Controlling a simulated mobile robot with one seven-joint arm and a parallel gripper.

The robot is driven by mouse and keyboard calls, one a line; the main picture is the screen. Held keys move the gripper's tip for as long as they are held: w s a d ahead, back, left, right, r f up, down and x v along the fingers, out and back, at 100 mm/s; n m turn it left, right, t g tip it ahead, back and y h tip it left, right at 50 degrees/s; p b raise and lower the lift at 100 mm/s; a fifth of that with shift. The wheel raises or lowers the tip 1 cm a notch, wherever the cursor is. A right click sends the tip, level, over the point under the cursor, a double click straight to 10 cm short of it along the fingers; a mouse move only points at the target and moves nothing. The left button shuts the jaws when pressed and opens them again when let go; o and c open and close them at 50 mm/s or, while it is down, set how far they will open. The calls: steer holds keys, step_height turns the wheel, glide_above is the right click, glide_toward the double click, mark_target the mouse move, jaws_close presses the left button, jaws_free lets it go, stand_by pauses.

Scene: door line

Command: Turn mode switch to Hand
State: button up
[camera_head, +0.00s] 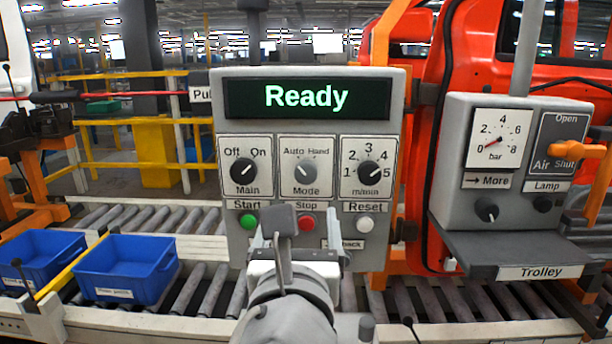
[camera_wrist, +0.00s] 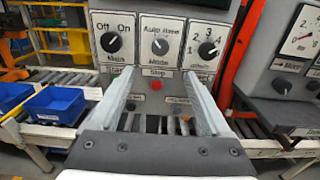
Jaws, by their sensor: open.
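The mode switch (camera_head: 305,172) is a round grey knob in the middle of the control panel's row, under the words Auto and Hand. Its pointer mark appears to lean up-left, toward Auto. In the wrist view the mode switch (camera_wrist: 159,47) shows beyond and above the space between my fingers. My gripper (camera_head: 286,222) is in front of the panel's lower part, below the switch. In the wrist view my gripper (camera_wrist: 161,82) is open, its two pale fingers apart with nothing between them. It partly hides the lower button area in the head view.
The Main knob (camera_head: 244,171) and m/min knob (camera_head: 370,172) flank the switch. Start (camera_head: 248,222), Stop (camera_head: 306,222) and Reset (camera_head: 365,224) buttons sit below. The display (camera_head: 307,98) reads Ready. A gauge box (camera_head: 455,215) with a protruding shelf (camera_head: 520,250) stands right; blue bins (camera_head: 128,268) are left.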

mark_target(306, 175)
steer(key=w, duration=1.5)
steer(key=shift+w+d+b, duration=0.3)
steer(key=shift+w+b, duration=0.05)
steer(key=shift+w, duration=0.05)
steer(key=shift+c, duration=0.4)
jaws_close()
